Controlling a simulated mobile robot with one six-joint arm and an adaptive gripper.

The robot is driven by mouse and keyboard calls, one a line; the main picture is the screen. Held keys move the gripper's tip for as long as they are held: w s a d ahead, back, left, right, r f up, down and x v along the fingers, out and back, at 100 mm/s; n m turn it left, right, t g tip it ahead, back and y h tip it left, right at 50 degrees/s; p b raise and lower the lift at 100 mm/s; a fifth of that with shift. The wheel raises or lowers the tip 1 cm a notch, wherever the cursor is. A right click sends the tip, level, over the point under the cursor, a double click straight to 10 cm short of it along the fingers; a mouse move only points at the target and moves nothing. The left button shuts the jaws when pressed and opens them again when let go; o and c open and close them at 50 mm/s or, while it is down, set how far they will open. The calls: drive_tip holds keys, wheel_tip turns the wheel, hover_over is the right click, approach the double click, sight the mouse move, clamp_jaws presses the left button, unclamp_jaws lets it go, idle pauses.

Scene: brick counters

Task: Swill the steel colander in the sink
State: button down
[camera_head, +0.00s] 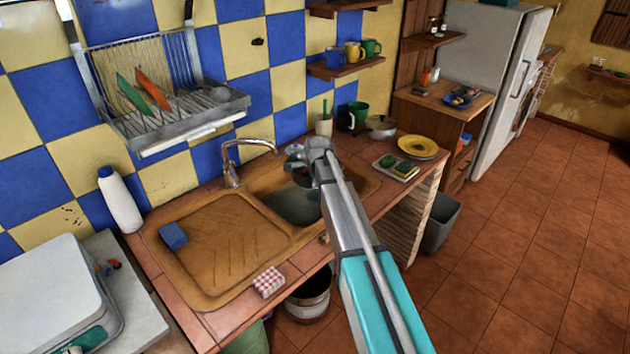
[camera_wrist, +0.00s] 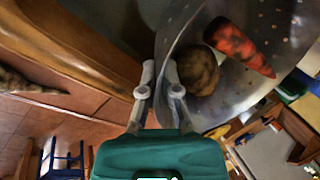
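The steel colander (camera_wrist: 215,100) fills the upper right of the wrist view. It is grey with small holes and holds a brown, potato-like item (camera_wrist: 198,70) and a red, carrot-like item (camera_wrist: 240,46). My gripper (camera_wrist: 160,75) has one finger outside the colander's rim and one inside, closed close together on the rim. In the head view my gripper is over the brown sink basin (camera_head: 283,206), beside the chrome tap (camera_head: 231,165). My arm hides part of the basin, and the colander is hard to make out there.
The drainboard (camera_head: 222,245) left of the basin holds a blue sponge (camera_head: 173,236). A white bottle (camera_head: 120,202) stands further left. A sponge tray (camera_head: 396,168), yellow plates (camera_head: 416,147) and a lidded pot (camera_head: 381,127) stand right of the basin. A dish rack (camera_head: 175,115) hangs above.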

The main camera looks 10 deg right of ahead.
drive_tip(key=shift+f+b, duration=10.15)
drive_tip(key=shift+f, duration=0.25)
drive_tip(key=shift+r+p, duration=0.3)
drive_tip(key=shift+f+b, duration=0.3)
drive_tip(key=shift+r, duration=0.2)
drive_tip(key=shift+r+p, duration=0.3)
drive_tip(key=shift+p, duration=0.25)
drive_tip(key=shift+f+b, duration=0.5)
drive_tip(key=shift+b, duration=0.05)
